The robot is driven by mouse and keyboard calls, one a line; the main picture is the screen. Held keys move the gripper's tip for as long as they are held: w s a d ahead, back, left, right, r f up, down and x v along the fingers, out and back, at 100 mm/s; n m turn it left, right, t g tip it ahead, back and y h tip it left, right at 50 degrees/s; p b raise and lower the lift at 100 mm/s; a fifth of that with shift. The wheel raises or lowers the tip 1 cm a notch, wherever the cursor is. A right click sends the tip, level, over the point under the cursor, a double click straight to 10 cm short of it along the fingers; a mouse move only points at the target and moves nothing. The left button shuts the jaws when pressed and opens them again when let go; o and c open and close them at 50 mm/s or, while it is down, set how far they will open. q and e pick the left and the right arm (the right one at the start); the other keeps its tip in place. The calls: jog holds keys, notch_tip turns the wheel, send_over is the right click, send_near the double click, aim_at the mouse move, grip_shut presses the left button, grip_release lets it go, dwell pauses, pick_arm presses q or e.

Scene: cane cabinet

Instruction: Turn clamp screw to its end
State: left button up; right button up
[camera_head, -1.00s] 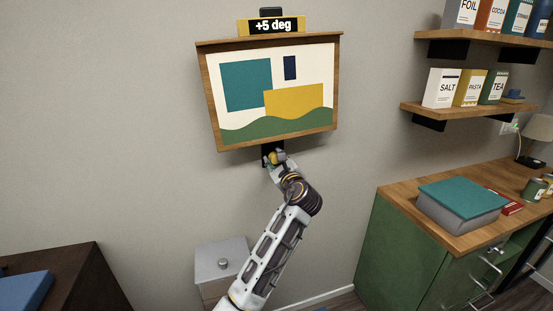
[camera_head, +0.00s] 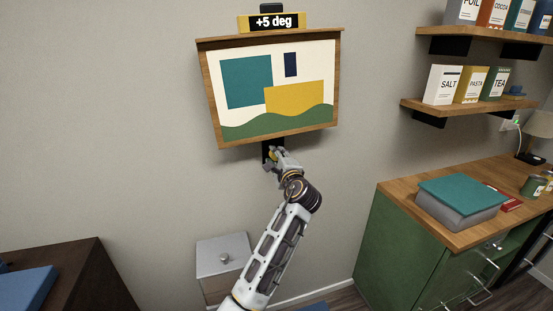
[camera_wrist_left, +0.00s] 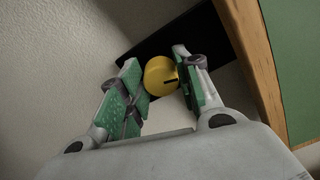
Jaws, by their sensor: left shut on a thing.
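The clamp screw has a round yellow knob (camera_wrist_left: 160,76) with a dark slot mark, on a black bracket under the framed picture (camera_head: 275,88). In the left wrist view the knob sits between the green-padded fingers of my left gripper (camera_wrist_left: 162,84), which is shut on it. In the head view my left gripper (camera_head: 274,156) is at the black bracket just below the frame and hides most of the knob. The picture hangs tilted, its right side higher. A sign above it (camera_head: 271,22) reads "+5 deg". My right gripper is in neither view.
A small grey-topped cabinet (camera_head: 222,253) stands by the wall below. A dark brown cabinet (camera_head: 85,275) is at lower left. A green cabinet (camera_head: 400,245) with a wooden top and wall shelves (camera_head: 470,108) are at right. The wall left of the picture is bare.

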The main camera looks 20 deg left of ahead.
pick_arm(q)
jog(key=shift+f+n, duration=0.25)
jog(key=shift+n, duration=0.55)
jog(key=shift+n+b, duration=0.35)
jog(key=shift+n, duration=0.55)
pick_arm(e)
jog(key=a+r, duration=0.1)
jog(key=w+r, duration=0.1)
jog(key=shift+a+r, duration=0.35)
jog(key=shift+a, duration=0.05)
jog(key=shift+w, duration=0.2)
pick_arm(q)
jog(key=o, duration=1)
jog(key=shift+r, duration=0.1)
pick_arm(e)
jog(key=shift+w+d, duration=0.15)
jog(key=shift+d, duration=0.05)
